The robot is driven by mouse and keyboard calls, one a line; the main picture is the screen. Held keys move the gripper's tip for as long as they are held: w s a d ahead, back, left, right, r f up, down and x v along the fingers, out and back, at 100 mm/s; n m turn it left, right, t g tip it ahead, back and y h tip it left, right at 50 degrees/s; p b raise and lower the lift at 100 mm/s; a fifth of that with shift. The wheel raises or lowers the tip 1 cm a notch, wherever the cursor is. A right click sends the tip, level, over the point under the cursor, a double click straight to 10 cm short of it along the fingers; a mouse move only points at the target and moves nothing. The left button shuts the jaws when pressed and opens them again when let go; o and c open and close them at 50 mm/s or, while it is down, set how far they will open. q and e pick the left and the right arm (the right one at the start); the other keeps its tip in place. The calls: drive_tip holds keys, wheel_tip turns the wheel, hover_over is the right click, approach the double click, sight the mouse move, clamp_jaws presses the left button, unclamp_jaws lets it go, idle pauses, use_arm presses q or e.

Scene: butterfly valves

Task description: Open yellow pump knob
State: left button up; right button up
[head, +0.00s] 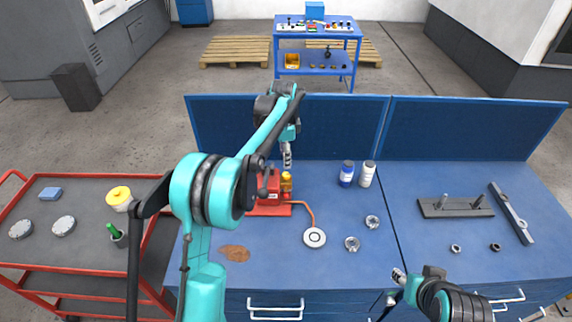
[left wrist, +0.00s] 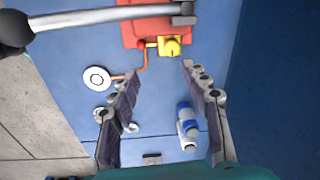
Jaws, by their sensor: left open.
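The red pump (head: 268,189) stands on the blue workbench, with its yellow knob (head: 286,181) on its right side. In the left wrist view the yellow knob (left wrist: 170,46) shows near the top middle, beside the red pump body (left wrist: 150,28). My left gripper (head: 288,160) points down above the knob. In the left wrist view its fingers (left wrist: 161,70) are spread and empty, with the knob just beyond their tips, not visibly touched. My right gripper (head: 398,276) is at the bench's front edge, away from the pump; its jaws are too small to read.
The pump's metal lever (left wrist: 100,18) with a black ball end crosses near the left gripper. An orange hose runs to a white disc (head: 314,237). A blue bottle (head: 347,174) and a white bottle (head: 367,174) stand right of the pump. A blue panel (head: 290,120) rises behind.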

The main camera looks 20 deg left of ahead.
sight(286, 174)
use_arm(q)
drive_tip(key=shift+m+g, duration=0.4)
drive_tip(key=shift+m, duration=0.4)
drive_tip(key=w+f, duration=0.1)
drive_tip(key=w+f+p, duration=0.1)
drive_tip(key=w+f, duration=0.1)
drive_tip(key=shift+w+a+f, duration=0.1)
drive_tip(key=shift+a+f, duration=0.05)
drive_tip(key=shift+a, duration=0.25)
wheel_tip(286, 174, down, 8)
drive_tip(key=shift+f+b, duration=0.1)
drive_tip(key=shift+b, duration=0.3)
clamp_jaws()
